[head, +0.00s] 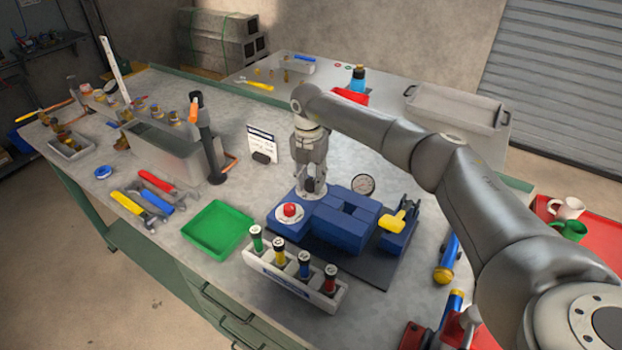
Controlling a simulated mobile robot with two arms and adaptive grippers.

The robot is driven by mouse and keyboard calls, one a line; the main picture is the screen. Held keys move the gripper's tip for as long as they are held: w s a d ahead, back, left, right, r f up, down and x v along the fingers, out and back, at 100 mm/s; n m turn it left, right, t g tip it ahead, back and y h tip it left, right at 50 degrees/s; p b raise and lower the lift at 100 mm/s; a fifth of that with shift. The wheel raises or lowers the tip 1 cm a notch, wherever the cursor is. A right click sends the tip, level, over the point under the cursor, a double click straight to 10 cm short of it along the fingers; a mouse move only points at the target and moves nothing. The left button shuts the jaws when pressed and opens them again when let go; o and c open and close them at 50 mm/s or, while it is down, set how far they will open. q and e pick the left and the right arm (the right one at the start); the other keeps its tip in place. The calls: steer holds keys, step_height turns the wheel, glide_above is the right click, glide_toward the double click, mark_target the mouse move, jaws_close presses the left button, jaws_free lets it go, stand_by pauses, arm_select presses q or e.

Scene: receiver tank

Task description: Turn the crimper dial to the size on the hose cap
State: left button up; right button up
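The crimper is a blue block-shaped machine (345,224) on a dark mat near the middle of the bench. It has a red button (290,210) on a pale round base at its left, a yellow handle (393,221) at its right and a round gauge (363,184) behind. My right gripper (313,190) points down at the crimper's back left, just behind the red button. Its fingertips are at or just above a small part there; the dial is too hidden to make out. I cannot tell whether the fingers are closed. No hose cap with a readable size shows. My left gripper is out of view.
A white rack (293,283) with several colour-banded cylinders stands in front of the crimper. A green tray (217,229) and wrenches (160,191) lie left. A white card (262,144) stands behind. Blue-and-yellow cylinders (447,259) lie right, beside my arm.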

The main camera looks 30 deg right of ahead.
mark_target(309, 181)
steer(key=o, duration=0.4)
steer(key=shift+r, duration=0.15)
steer(key=r, duration=1.1)
steer(key=shift+w+a+r, duration=0.15)
steer(key=shift+a+r, duration=0.05)
steer(key=shift+r, duration=0.15)
